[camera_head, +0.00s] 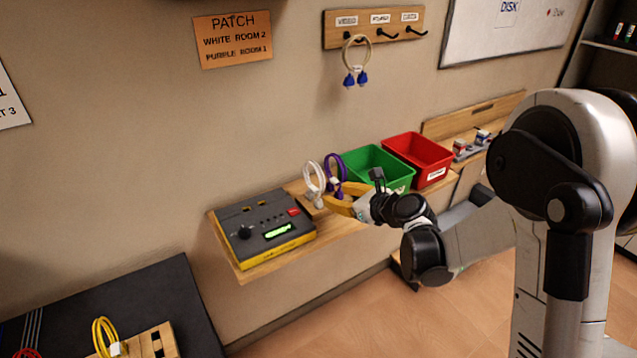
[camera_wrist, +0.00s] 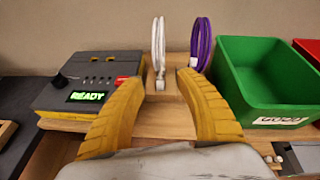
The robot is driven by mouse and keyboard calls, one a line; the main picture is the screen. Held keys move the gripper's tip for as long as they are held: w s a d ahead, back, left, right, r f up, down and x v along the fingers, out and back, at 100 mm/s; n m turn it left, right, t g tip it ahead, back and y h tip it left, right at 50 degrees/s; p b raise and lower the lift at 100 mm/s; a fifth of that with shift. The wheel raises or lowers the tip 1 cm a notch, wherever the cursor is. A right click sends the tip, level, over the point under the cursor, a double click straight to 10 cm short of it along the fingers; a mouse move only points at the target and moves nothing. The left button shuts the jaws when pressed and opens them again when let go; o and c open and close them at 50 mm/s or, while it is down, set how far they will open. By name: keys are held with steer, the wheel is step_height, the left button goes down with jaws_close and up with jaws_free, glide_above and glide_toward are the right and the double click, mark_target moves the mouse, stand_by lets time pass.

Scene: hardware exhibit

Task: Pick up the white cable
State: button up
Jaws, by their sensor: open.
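The white cable (camera_head: 314,180) is a coiled loop standing upright on a wooden shelf, beside a purple cable (camera_head: 334,172). In the wrist view the white cable (camera_wrist: 159,48) stands ahead, between the directions of my two yellow fingers. My gripper (camera_wrist: 163,82) is open and empty, with its fingers spread on either side of the white cable's lower end. In the head view my gripper (camera_head: 330,199) is close to the cables from the right. Whether a finger touches the white cable cannot be told. The purple cable (camera_wrist: 200,45) is just behind the right fingertip.
A dark device with a green "READY" display (camera_wrist: 88,97) stands left of the cables. A green bin (camera_wrist: 262,75) and a red bin (camera_head: 418,158) stand to the right. A cable hangs on a wall hook rack (camera_head: 357,45).

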mark_target(321, 191)
steer(key=b+x, duration=0.2)
steer(key=x, duration=0.6)
steer(key=shift+f, duration=0.1)
steer(key=shift+s, duration=0.1)
steer(key=shift+c, duration=0.9)
jaws_close()
